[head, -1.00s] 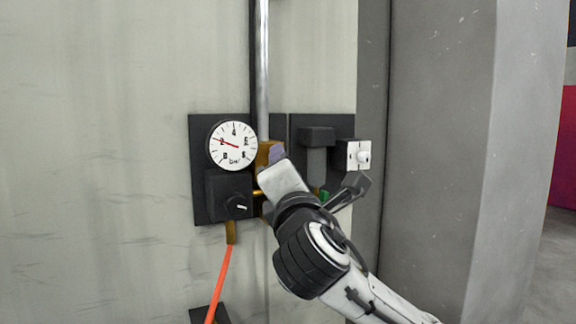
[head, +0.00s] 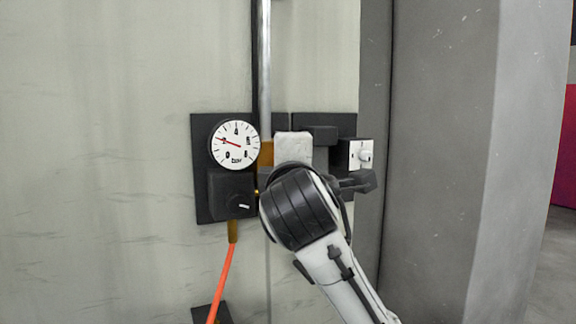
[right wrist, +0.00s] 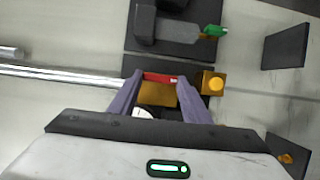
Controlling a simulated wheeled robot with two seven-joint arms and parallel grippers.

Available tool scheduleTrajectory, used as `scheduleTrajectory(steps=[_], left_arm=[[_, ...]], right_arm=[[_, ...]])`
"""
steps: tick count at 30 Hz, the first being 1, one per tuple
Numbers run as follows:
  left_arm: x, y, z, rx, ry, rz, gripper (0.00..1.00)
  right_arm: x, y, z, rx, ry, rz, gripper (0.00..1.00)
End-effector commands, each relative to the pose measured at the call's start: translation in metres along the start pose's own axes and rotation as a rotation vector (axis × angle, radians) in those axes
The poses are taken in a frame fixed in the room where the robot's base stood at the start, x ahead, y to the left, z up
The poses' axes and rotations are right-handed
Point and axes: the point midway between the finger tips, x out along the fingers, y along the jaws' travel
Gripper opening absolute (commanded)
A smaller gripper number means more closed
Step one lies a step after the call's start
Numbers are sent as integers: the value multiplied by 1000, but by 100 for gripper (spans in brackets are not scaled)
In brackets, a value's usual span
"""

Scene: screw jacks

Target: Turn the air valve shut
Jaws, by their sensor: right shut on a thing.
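The air valve shows in the right wrist view as a brass body (right wrist: 158,94) with a red handle (right wrist: 162,78). My right gripper (right wrist: 160,80) has its purple fingers on both sides of the handle and is shut on it. In the head view only the left part of the brass body (head: 266,154) shows. My gripper's white housing hides the handle and fingertips there. A round white pressure gauge (head: 234,145) sits left of the valve, its red needle pointing left and slightly up. My left gripper is not in view.
A black regulator with a knob (head: 238,205) is below the gauge, with an orange hose (head: 222,275) hanging down. A metal pipe (head: 264,60) rises above the valve. A white switch box (head: 361,154) and a grey pillar (head: 440,150) stand to the right.

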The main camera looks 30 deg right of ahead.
Motion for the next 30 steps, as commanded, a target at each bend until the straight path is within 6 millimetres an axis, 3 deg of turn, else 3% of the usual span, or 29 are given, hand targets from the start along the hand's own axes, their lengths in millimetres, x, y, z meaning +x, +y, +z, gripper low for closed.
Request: scheduleTrajectory(steps=[12,13,16,25,30], left_arm=[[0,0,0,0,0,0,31],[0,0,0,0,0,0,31],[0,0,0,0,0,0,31],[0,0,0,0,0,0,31],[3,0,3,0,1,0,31]], right_arm=[[0,0,1,10,-4,-4,21],[0,0,1,10,-4,-4,47],[0,0,1,9,-3,-4,62],[-1,0,0,7,-1,-2,62],[-19,0,-1,8,3,1,62]])
